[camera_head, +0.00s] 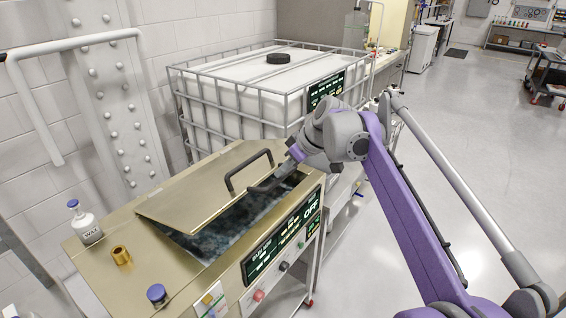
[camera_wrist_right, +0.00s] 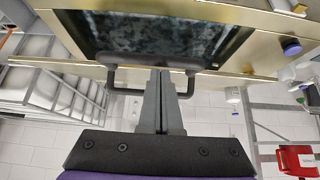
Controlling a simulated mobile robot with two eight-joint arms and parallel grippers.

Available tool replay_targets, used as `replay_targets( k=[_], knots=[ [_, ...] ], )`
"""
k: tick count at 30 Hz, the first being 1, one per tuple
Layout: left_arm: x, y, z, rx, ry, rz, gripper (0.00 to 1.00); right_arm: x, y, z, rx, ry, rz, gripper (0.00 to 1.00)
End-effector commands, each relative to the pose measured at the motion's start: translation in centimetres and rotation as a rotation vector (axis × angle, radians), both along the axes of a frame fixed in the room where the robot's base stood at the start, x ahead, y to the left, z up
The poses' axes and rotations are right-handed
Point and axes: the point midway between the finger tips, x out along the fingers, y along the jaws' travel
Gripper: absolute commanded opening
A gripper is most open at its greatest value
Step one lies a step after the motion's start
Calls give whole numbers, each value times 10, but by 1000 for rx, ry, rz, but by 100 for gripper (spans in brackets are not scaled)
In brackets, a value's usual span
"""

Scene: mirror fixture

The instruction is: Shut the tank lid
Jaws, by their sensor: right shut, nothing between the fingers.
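The brass tank lid (camera_head: 200,188) is raised at a tilt over the tank (camera_head: 115,275), leaving a gap along its front edge. Dark, mottled contents (camera_head: 240,222) show through the gap and in the right wrist view (camera_wrist_right: 160,35). A black bar handle (camera_head: 249,172) stands on the lid. My right gripper (camera_head: 262,189) is at the lid's right side, close to the handle. In the right wrist view its fingers (camera_wrist_right: 160,75) are together and empty, overlapping the handle (camera_wrist_right: 112,85); I cannot tell whether they touch it. My left gripper is out of view.
A caged white container (camera_head: 270,85) stands behind. Open floor lies right.

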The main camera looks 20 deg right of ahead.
Motion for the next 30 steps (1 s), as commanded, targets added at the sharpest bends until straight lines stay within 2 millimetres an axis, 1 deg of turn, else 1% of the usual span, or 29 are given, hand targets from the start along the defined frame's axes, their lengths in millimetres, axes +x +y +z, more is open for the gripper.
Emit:
replay_targets(
  k=[8, 11, 14, 18, 24, 27, 30],
  knots=[
    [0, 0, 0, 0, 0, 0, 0, 0, 0, 0, 0, 0, 0, 0],
    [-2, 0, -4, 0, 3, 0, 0, -2, -1, -6, 5, -4, -1, 0],
    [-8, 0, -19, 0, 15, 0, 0, -7, -5, -26, 27, -24, 0, 0],
    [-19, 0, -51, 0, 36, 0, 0, -19, -14, -68, 78, -87, -3, 0],
    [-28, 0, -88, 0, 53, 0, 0, -29, -23, -125, 149, -185, -2, 0],
    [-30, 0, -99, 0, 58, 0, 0, -32, -25, -149, 160, -203, -2, 0],
    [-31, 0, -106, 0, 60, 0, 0, -33, -26, -166, 161, -204, 0, 0]
  ],
)
